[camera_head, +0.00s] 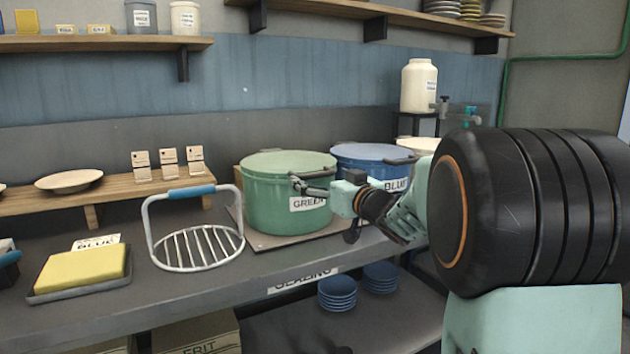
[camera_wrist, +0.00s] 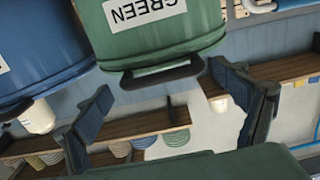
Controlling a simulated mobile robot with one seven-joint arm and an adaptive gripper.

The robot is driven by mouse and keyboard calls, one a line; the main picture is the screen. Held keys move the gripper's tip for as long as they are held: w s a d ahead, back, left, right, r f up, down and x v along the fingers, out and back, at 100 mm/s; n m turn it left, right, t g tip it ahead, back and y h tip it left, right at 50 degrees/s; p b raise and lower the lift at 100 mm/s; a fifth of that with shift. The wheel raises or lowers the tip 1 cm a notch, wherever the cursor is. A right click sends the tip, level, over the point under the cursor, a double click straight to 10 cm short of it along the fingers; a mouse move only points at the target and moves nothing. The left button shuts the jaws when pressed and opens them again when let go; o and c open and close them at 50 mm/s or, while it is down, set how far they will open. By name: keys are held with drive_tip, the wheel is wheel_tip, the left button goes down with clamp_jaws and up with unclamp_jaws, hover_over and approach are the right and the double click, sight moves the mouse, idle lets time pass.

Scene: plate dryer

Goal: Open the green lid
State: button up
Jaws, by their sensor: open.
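The green pot (camera_head: 285,205) stands on the counter with its green lid (camera_head: 289,162) on top. Its "GREEN" label shows upside down in the wrist view (camera_wrist: 132,12). A dark handle (camera_wrist: 162,73) sticks out at the lid's rim in the wrist view. My gripper (camera_head: 316,185) is at the front right of the pot, close to the rim. In the wrist view my gripper (camera_wrist: 162,82) is open, one finger on each side of the handle. I cannot tell whether a finger touches it. In the head view the gripper partly hides the handle.
A blue pot (camera_head: 372,166) stands just right of the green one. A wire rack with a blue grip (camera_head: 193,191) stands at left, near a yellow sponge (camera_head: 82,268) in a tray. Shelves hang above. A white container (camera_head: 418,86) stands behind.

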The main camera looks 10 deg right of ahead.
drive_tip(key=shift+x, duration=1.2)
drive_tip(key=shift+c, duration=0.4)
drive_tip(key=shift+r, duration=0.1)
drive_tip(key=c, duration=1.3)
